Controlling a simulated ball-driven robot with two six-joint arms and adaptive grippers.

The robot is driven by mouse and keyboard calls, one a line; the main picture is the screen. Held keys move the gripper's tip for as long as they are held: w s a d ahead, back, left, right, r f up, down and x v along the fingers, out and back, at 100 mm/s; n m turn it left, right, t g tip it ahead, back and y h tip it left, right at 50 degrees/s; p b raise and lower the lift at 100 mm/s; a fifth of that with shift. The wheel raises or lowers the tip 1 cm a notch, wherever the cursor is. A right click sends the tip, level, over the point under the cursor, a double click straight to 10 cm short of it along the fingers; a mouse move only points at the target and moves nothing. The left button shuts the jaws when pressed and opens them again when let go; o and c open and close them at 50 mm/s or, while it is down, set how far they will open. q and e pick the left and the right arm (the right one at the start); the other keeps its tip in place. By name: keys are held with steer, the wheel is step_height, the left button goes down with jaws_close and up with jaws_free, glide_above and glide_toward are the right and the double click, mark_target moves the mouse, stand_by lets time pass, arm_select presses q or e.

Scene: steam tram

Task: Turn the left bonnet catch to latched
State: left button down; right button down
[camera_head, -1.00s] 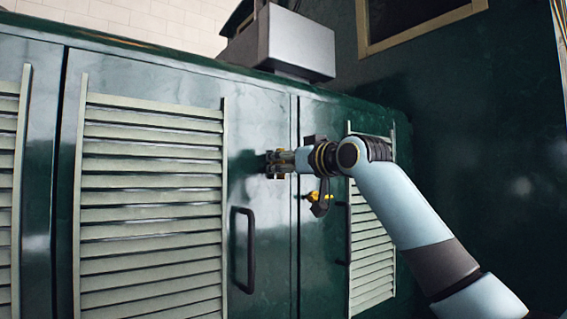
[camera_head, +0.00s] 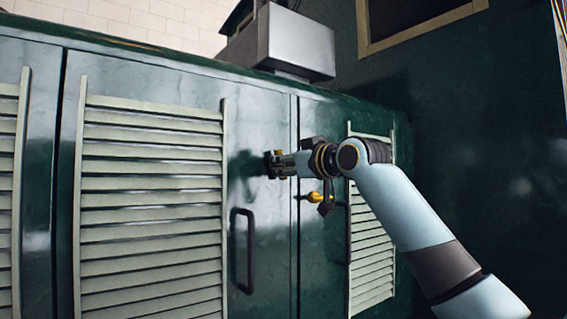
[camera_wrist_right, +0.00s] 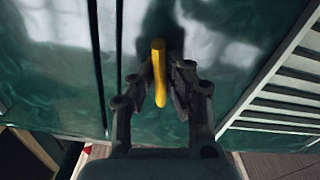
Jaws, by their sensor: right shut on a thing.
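The left bonnet catch shows in the right wrist view as a yellow handle (camera_wrist_right: 158,72) between my fingers, in front of the green bonnet. My right gripper (camera_head: 271,164) is shut on it at the bonnet side, above and right of a dark door handle. The right wrist view shows the fingers (camera_wrist_right: 163,84) on both sides of the yellow handle. In the head view the fingers mostly hide the held catch. Another yellow part (camera_head: 317,197) shows just below my wrist, near the panel seam, partly covered by a dark part. My left gripper is out of view.
The green bonnet has cream louvred panels (camera_head: 150,200) and a dark door handle (camera_head: 244,250). A grey box (camera_head: 292,45) stands above the bonnet's top edge. A dark green wall with a framed window (camera_head: 420,15) rises at the right.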

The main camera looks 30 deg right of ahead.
steer(key=n, duration=0.3)
steer(key=shift+n+p, duration=0.4)
steer(key=n, duration=0.3)
steer(key=shift+n, duration=0.3)
steer(key=n, duration=0.3)
steer(key=shift+n, duration=2.4)
steer(key=shift+f, duration=0.1)
steer(key=c, duration=1.3)
jaws_free()
steer(key=shift+a, duration=0.1)
steer(key=shift+c, duration=0.2)
steer(key=s+d, duration=0.1)
steer(key=s, duration=1.1)
steer(key=shift+d, duration=0.35)
